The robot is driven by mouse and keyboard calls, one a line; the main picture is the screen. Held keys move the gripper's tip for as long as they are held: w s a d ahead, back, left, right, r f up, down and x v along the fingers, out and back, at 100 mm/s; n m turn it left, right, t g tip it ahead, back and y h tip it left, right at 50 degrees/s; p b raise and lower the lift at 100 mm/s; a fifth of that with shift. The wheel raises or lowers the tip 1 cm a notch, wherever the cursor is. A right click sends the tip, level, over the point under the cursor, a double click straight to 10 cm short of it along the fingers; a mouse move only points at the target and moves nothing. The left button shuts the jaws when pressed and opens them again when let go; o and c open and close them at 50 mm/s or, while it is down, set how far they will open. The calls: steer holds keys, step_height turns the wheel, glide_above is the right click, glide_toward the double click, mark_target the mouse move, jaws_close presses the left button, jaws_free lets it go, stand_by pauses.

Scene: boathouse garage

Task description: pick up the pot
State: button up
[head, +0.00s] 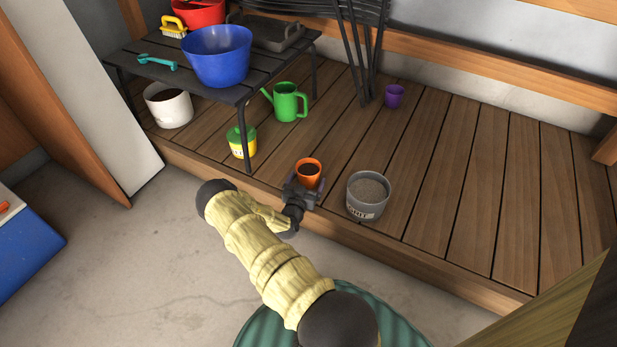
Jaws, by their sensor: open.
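A small orange pot (308,173) filled with dark soil stands upright on the wooden deck, close to its front edge. My gripper (304,187) is open and low at the near side of this pot, with its fingers seemingly to either side of the pot's lower part. The gripper hides part of the pot's base, and I cannot tell whether the fingers touch it. A smaller purple pot (394,96) stands farther back on the deck, well away from my gripper.
A grey bucket labelled grit (366,208) stands just right of my gripper. A yellow-green tub (241,151) and a green watering can (289,104) stand behind left. A dark slatted table (135,62) carries a blue basin (217,72). The right deck is clear.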

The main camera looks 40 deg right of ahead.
steer(key=c, duration=1.2)
steer(key=shift+r, duration=0.1)
step_height(320, 180, up, 10)
steer(key=p, duration=0.6)
steer(key=w+a+r+n+t+y+p, duration=0.1)
steer(key=a+r+n+t+y+p, duration=0.1)
steer(key=a, duration=0.9)
steer(key=w+a+r+n+t+y+p, duration=0.1)
steer(key=a+r+n+t+y+p, duration=0.2)
steer(key=a+r, duration=0.8)
steer(key=w+a+r+n+t+y+p, duration=0.1)
steer(key=a+r+n+t+y+p, duration=0.1)
steer(key=a+r+n+y+p, duration=0.4)
steer(key=a+y+p, duration=0.3)
steer(key=a+p, duration=0.2)
steer(key=shift+w+r+t, duration=0.25)
steer(key=shift+w+t, duration=0.05)
